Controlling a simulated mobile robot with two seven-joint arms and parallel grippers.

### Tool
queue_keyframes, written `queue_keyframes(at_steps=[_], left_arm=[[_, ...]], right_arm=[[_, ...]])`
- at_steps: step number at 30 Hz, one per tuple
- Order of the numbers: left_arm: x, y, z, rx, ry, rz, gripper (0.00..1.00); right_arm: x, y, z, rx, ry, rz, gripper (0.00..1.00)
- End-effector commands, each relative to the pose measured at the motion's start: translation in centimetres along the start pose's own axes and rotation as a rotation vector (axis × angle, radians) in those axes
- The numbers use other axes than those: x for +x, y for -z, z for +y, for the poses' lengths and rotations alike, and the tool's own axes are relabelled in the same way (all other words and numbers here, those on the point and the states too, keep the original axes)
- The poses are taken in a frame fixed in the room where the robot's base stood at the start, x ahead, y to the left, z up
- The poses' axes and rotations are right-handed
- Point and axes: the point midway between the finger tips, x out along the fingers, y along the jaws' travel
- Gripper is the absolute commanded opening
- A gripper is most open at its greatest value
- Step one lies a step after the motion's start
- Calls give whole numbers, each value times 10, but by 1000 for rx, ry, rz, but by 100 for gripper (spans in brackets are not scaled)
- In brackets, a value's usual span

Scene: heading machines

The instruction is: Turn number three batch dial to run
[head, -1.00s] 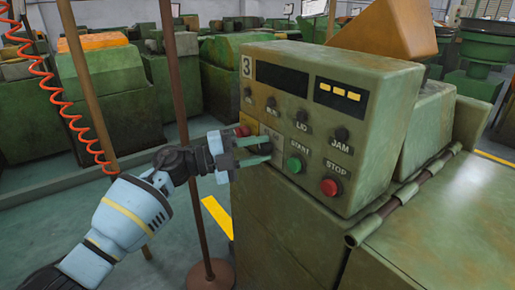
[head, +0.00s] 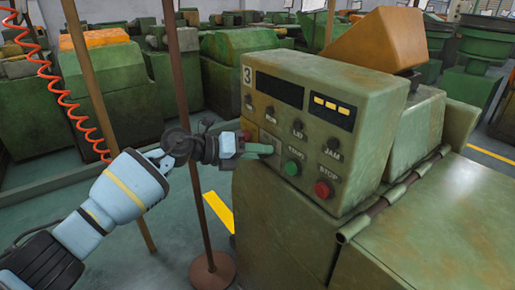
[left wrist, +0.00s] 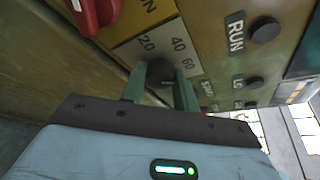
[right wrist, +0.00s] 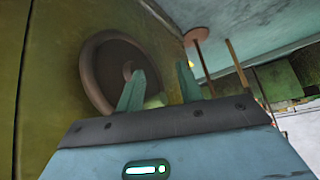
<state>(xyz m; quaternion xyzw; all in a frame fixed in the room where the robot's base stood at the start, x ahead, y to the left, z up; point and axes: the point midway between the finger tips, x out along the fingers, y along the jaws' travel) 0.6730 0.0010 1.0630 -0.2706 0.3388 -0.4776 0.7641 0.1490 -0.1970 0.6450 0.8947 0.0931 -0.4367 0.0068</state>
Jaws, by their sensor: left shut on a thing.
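The machine marked 3 (head: 248,75) has a sloping green control panel. My left gripper (head: 268,147) is at its lower left. In the left wrist view the left gripper (left wrist: 160,82) is shut on a dark round dial (left wrist: 160,70). The dial's pale plate (left wrist: 150,44) reads 20, 40 and 60; part of the dial is hidden between the fingers. A red knob (left wrist: 95,12) sits beside that plate, under lettering ending in N. A black knob labelled RUN (left wrist: 264,30) is to the right. My right gripper (right wrist: 160,88) is open and empty; it shows only in the right wrist view.
A green START button (head: 291,168) and a red STOP button (head: 322,189) lie close to the left fingers. A brown pole (head: 190,130) stands left of the machine. A round wheel (right wrist: 105,75) is beyond the right gripper.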

Motion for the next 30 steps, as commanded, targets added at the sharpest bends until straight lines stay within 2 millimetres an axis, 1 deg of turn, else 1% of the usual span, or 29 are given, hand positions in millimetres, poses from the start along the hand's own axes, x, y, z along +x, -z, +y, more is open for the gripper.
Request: queue_keyframes(at_steps=[1, 11, 24, 30], left_arm=[[-2, -4, -5, 49, -19, -4, 7], [-2, -5, -8, 340, -139, -5, 7], [-2, -5, -11, 720, -296, -7, 7], [-2, -3, -10, 857, -354, -7, 7]], right_arm=[[-3, 7, 1, -3, -1, 10, 36], [-14, 30, 4, -16, -7, 45, 36], [-27, 82, 11, -42, -21, 143, 36], [-30, 94, 14, -51, -27, 167, 36]])
